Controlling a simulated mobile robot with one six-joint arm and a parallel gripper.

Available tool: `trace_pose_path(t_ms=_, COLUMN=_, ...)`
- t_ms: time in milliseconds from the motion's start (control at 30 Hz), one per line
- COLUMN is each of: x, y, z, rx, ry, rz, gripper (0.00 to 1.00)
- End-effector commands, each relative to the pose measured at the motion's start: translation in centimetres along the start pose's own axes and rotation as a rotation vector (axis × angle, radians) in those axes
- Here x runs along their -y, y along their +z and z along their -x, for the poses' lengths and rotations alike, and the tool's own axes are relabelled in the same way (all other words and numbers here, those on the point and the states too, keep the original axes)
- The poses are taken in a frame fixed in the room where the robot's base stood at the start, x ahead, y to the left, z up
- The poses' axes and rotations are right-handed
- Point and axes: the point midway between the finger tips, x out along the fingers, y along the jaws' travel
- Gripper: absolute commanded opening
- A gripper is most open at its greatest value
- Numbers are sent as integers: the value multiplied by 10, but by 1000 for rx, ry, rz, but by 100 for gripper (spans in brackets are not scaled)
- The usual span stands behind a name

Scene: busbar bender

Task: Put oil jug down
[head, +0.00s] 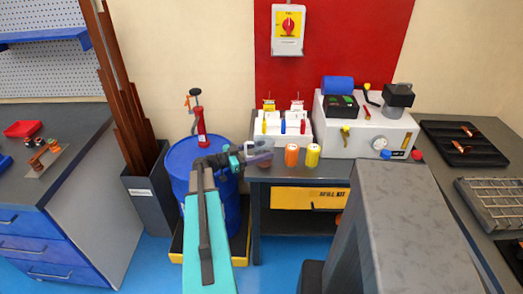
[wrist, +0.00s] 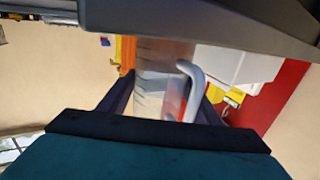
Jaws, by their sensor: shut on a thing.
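The oil jug (wrist: 158,70) shows in the wrist view as a clear, pale cylinder with a curved grey handle. It stands between the two dark fingers of my gripper (wrist: 165,100), which is shut on it. In the head view my gripper (head: 259,156) is at the left end of the bench (head: 300,172), next to the blue drum. The jug is mostly hidden there behind the fingers. I cannot tell whether its base touches the bench top.
The blue drum (head: 183,160) with a red hand pump (head: 201,127) stands left of the bench. An orange can (head: 291,155) and a yellow can (head: 312,155) stand just right of my gripper. A white rack (head: 283,138) and a white machine (head: 350,130) stand behind them.

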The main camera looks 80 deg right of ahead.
Motion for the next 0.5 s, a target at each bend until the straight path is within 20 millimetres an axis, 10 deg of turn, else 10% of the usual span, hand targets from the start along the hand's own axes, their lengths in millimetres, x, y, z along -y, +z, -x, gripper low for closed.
trace_pose_path(t_ms=33, x=0, y=1, z=0, rx=-1, ry=0, rz=0, gripper=26)
trace_pose_path(t_ms=67, x=0, y=1, z=0, rx=0, ry=0, rz=0, gripper=60)
trace_pose_path(t_ms=167, x=0, y=0, z=0, rx=0, ry=0, rz=0, gripper=77)
trace_pose_path(t_ms=500, x=0, y=0, z=0, rx=0, ry=0, rz=0, gripper=77)
